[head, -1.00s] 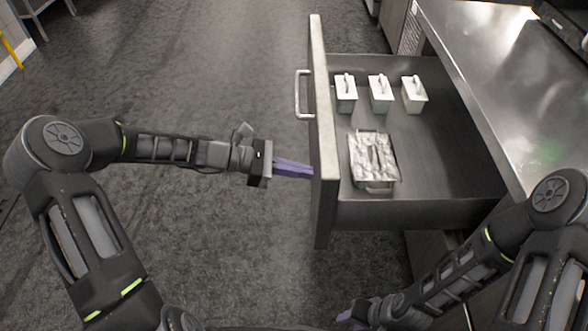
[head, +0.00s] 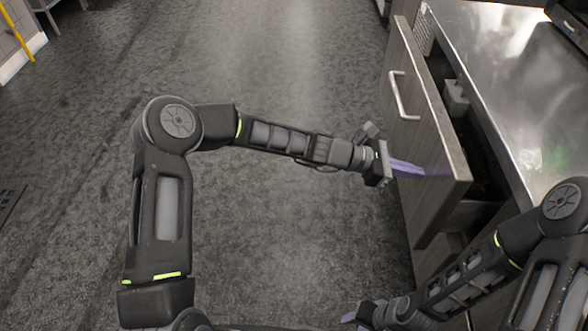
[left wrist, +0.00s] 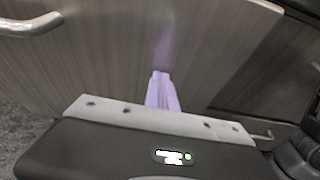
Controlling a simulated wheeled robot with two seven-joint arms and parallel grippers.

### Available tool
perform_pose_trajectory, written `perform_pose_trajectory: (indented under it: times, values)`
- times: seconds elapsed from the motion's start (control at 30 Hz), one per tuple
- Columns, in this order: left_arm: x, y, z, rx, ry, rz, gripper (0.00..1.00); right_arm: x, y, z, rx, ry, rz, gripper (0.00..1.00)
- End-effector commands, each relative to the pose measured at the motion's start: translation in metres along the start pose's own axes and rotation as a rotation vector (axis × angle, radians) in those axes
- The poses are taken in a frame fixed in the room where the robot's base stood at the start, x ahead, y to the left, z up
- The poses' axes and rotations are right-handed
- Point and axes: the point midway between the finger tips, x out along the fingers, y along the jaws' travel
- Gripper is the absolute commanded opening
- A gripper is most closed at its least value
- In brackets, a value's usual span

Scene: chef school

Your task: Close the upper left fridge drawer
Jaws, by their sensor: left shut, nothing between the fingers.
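The fridge drawer (head: 425,120) stands partly open, with a narrow gap between its wood-grained front and the counter. Its metal handle (head: 401,97) is on the outer face and also shows in the left wrist view (left wrist: 30,24). My left gripper (head: 422,171) is shut and empty, its purple fingers at the outer face of the drawer front, below the handle in the picture. In the left wrist view the fingertips (left wrist: 161,76) point at the front panel; contact is hard to tell. My right gripper (head: 350,317) is low near the bottom edge, away from the drawer; its jaws are unclear.
A steel counter (head: 500,75) lies above and right of the drawer. One pale lidded container (head: 456,98) shows in the drawer gap; the rest of the inside is mostly hidden. The dark floor (head: 290,70) left of the drawer is clear.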

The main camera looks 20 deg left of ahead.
Motion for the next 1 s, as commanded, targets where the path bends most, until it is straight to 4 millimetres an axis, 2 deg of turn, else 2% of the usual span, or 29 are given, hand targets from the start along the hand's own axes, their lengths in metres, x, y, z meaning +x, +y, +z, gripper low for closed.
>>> perform_pose_trajectory:
  times: [0.03,0.2,0.43,0.63,1.0]
  values:
    - [0.016,-0.002,0.004,0.002,-0.002,-0.005,0.0,0.002,0.001,0.0,0.0,0.0,0.0,0.36]
    - [0.059,-0.002,0.018,0.002,-0.001,-0.003,0.0,0.004,0.002,0.0,0.0,0.0,0.0,0.36]
    - [0.1,-0.001,0.031,0.001,0.0,-0.001,0.0,0.004,0.002,0.0,0.0,0.0,0.0,0.36]
    - [0.116,0.001,0.036,-0.001,0.001,0.001,0.0,0.004,0.002,0.0,0.0,0.0,0.0,0.36]
    - [0.121,0.001,0.04,0.001,-0.003,0.002,0.0,0.005,0.002,0.0,0.0,0.0,0.0,0.36]
